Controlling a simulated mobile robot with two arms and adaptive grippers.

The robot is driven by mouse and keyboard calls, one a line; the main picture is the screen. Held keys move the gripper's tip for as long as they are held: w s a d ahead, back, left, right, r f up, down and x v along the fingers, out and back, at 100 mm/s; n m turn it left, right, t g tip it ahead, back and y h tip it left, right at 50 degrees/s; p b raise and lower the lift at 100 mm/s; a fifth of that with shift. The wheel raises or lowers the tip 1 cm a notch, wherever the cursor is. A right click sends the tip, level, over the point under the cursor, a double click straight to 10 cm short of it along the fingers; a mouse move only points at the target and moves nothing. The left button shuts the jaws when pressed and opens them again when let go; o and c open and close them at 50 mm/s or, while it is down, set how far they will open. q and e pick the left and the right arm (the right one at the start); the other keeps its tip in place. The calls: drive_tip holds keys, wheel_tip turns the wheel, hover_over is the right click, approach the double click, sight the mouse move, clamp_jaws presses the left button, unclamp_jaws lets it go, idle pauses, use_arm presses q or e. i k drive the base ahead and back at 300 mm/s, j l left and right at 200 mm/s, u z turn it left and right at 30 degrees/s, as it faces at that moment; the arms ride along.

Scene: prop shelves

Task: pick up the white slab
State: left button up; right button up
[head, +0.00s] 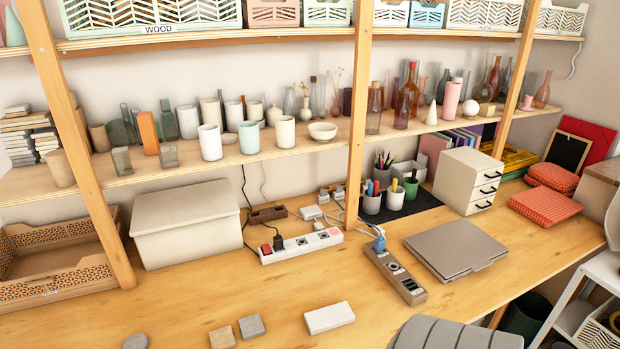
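The white slab (329,318) is a small, flat, rectangular white block. It lies on the wooden desk top near the front edge of the head view, right of the middle. It lies flat and nothing covers it. Neither of my grippers shows in the head view.
A grey square block (251,327), a tan block (222,338) and a grey round piece (135,342) lie left of the slab. A power strip (396,274) and a laptop (455,249) are to its right. A grey chair back (455,334) stands close at right front.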

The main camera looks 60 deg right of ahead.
sight(320, 320)
drive_tip(key=z, duration=1.9)
